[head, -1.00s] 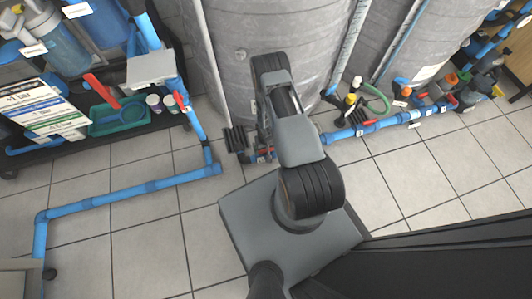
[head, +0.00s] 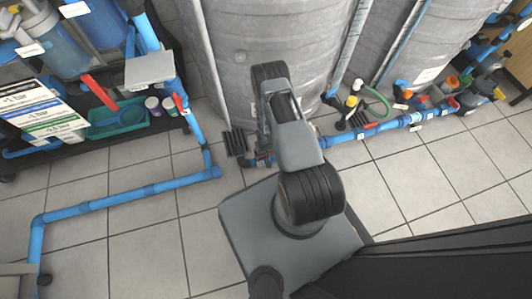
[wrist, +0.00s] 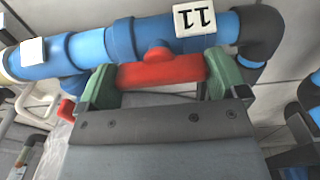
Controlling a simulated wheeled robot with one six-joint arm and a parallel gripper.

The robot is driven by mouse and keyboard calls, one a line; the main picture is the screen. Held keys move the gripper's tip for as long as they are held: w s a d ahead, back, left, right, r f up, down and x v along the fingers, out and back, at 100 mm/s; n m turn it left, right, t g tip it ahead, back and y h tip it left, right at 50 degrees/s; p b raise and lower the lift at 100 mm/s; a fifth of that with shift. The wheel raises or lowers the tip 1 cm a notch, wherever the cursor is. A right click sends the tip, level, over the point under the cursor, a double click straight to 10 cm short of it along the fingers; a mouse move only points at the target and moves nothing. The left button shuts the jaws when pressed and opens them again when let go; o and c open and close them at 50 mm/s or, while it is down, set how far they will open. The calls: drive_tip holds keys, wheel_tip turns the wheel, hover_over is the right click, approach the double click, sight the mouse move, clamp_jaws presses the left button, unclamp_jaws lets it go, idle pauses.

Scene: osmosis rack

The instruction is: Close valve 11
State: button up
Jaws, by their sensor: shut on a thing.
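In the wrist view, a blue pipe (wrist: 85,48) crosses the top with a white tag (wrist: 194,18) reading 11 upside down. A red valve handle (wrist: 160,70) sticks out from a red stem just below the pipe, left of the tag. The handle lies about parallel to the pipe. My gripper (wrist: 161,80) has its green fingers at the two ends of the handle and is shut on it. In the head view my arm hides the gripper and most of the valve area at the foot of the grey tank.
Grey tanks (head: 290,40) stand behind my arm. A blue floor pipe (head: 130,194) runs along the left, and another pipe line (head: 370,130) with several valves runs right. A green tray (head: 118,118) sits on the rack at left. Tiled floor is open at lower left and right.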

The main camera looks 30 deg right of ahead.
drive_tip(key=m, duration=0.8)
drive_tip(key=shift+m, duration=0.3)
drive_tip(key=m, duration=0.4)
drive_tip(key=shift+m, duration=0.3)
drive_tip(key=shift+m+p, duration=0.3)
drive_tip(key=shift+m, duration=2)
drive_tip(key=o, duration=0.6)
